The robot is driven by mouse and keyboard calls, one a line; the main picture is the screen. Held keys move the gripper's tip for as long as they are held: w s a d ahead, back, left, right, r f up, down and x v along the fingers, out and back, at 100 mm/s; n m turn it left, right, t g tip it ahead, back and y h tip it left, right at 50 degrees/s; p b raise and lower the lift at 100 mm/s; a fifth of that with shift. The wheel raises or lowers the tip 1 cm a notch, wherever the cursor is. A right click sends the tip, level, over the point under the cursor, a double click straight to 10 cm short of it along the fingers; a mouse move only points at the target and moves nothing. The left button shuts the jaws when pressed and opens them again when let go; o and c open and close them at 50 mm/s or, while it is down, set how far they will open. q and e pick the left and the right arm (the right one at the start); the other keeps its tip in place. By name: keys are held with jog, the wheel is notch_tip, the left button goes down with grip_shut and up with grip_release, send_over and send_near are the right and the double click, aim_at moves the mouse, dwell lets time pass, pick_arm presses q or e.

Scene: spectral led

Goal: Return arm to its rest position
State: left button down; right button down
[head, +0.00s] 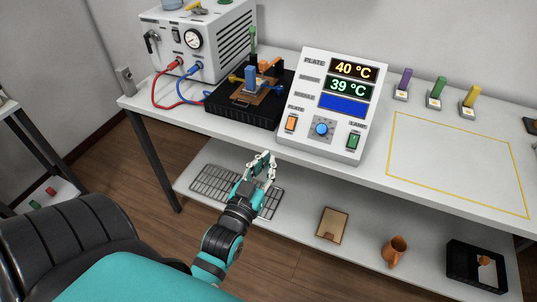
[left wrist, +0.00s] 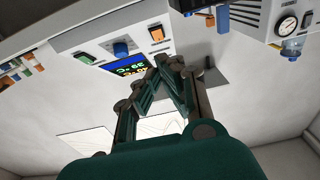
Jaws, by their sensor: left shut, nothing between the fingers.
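My left gripper (head: 264,165) is shut and empty. In the head view it is in front of the bench's front edge, below the control panel and above the lower shelf. It touches nothing that I can see. In the left wrist view the gripper (left wrist: 165,62) shows with its fingers closed together, and the control panel (left wrist: 103,55) appears upside down beyond it. In the head view the control panel (head: 301,107) stands on the bench and reads 40 °C and 39 °C, with a blank blue screen below. My right gripper is in neither view.
The white bench (head: 375,165) carries a pump box (head: 235,50), a black stage (head: 225,115) and several coloured LED sticks (head: 437,93). The yellow-outlined area (head: 455,165) is empty. A wire rack (head: 205,184), brown board (head: 332,224), jug (head: 396,250) and black tray (head: 470,285) lie on the lower shelf.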

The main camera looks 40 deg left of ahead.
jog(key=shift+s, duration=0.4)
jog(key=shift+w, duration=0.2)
pick_arm(q)
jog(key=s+d+f+m+g+h+p, duration=0.1)
jog(key=s+d+f+g, duration=0.15)
jog(key=f, duration=0.85)
jog(key=s+d+f+m+g+h, duration=0.1)
jog(key=d+f+g+h, duration=0.2)
jog(key=f, duration=0.8)
jog(key=s+d+f+m+g+p, duration=0.1)
jog(key=s+d+f+g, duration=0.2)
jog(key=f, duration=0.8)
jog(key=s+d+f+m+g+h+p, duration=0.15)
jog(key=s+f+g, duration=0.25)
jog(key=s+f, duration=0.9)
jog(key=s+a+f+g, duration=0.2)
jog(key=s+f, duration=0.1)
jog(key=s, duration=0.5)
jog(key=s+a+f+g+y, duration=0.1)
jog(key=s+f+g, duration=0.2)
jog(key=s, duration=0.5)
jog(key=shift+a+f, duration=0.25)
jog(key=shift+a, duration=0.1)
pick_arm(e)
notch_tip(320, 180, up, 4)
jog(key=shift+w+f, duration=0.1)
pick_arm(q)
jog(key=shift+m, duration=0.25)
